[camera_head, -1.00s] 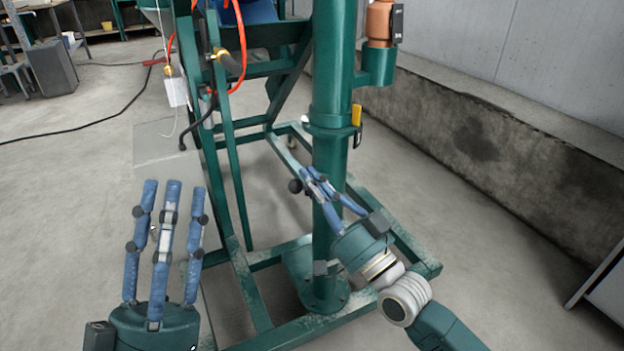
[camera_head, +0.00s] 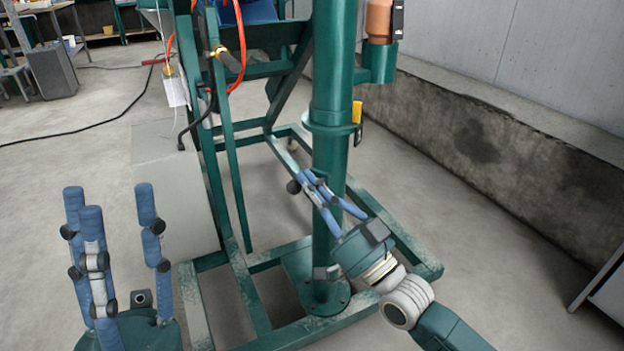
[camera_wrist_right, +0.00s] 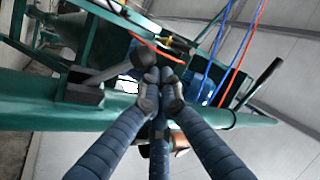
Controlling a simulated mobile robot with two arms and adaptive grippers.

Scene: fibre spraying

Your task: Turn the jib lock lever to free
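The jib lock lever shows in the right wrist view as a short grey rod (camera_wrist_right: 108,72) with a round black knob (camera_wrist_right: 146,58), standing out from a dark block on the green column. In the head view its black knob (camera_head: 293,187) is just left of the column (camera_head: 331,150). My right gripper (camera_head: 308,182) is in front of the column with its blue fingertips drawn together. In the right wrist view the fingertips (camera_wrist_right: 160,82) are right beside the knob; whether they touch it cannot be told. My left gripper (camera_head: 108,202) is open and empty at the lower left, away from the lever.
The green base frame (camera_head: 238,290) spreads over the floor around the column. A yellow-handled part (camera_head: 357,112) hangs at the column's collar. Hoses and a thin white box (camera_head: 175,88) hang at the left. A concrete wall (camera_head: 480,135) stands at the right.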

